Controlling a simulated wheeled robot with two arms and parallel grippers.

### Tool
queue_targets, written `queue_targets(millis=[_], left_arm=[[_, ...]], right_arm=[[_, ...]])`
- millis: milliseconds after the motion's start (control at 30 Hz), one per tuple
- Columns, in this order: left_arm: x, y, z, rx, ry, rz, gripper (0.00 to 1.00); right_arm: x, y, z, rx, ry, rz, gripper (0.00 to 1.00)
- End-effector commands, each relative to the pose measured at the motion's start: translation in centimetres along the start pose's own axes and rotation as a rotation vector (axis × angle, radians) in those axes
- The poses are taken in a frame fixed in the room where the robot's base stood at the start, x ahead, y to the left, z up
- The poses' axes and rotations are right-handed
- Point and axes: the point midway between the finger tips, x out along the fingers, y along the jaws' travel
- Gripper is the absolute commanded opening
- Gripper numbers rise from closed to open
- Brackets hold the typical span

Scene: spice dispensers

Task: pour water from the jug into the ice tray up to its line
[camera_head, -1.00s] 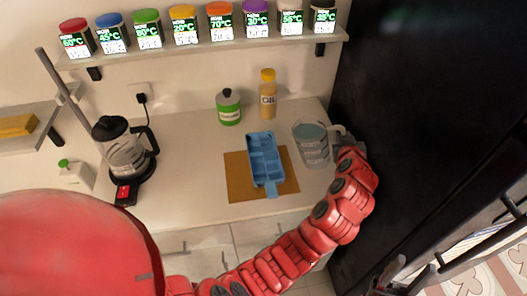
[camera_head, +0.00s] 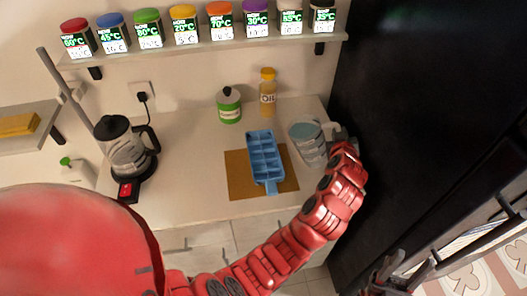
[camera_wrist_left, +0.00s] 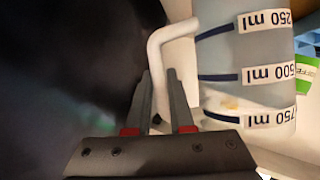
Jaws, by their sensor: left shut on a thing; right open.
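The clear jug (camera_head: 310,152) is at the right of the counter, beside the ice tray, and leans left toward it. It holds bluish water. My left gripper (camera_head: 340,137) is shut on the jug's handle. In the left wrist view its fingers (camera_wrist_left: 160,80) close around the white handle (camera_wrist_left: 155,60), and the jug (camera_wrist_left: 262,60) shows measuring marks. The blue ice tray (camera_head: 265,160) lies on a brown mat (camera_head: 240,184). Its line and any water in it are too small to tell. My right gripper (camera_head: 378,278) is open and empty, low at the right, partly cut off.
A green canister (camera_head: 229,107) and an oil bottle (camera_head: 268,94) stand behind the tray. A coffee pot (camera_head: 125,150) stands on a base at the left. A shelf with several spice jars (camera_head: 184,27) runs above. A tall black cabinet (camera_head: 400,110) borders the counter's right side.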

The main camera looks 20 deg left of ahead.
Motion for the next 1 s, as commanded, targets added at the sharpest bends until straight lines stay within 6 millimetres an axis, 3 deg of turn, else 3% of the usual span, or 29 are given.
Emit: queue_targets(millis=[1000], left_arm=[[-0.6, -1.2, -1.7, -0.154, 0.001, 0.069, 0.0]], right_arm=[[2.4, 0.1, -0.4, 0.0, 0.0, 0.0, 0.5]])
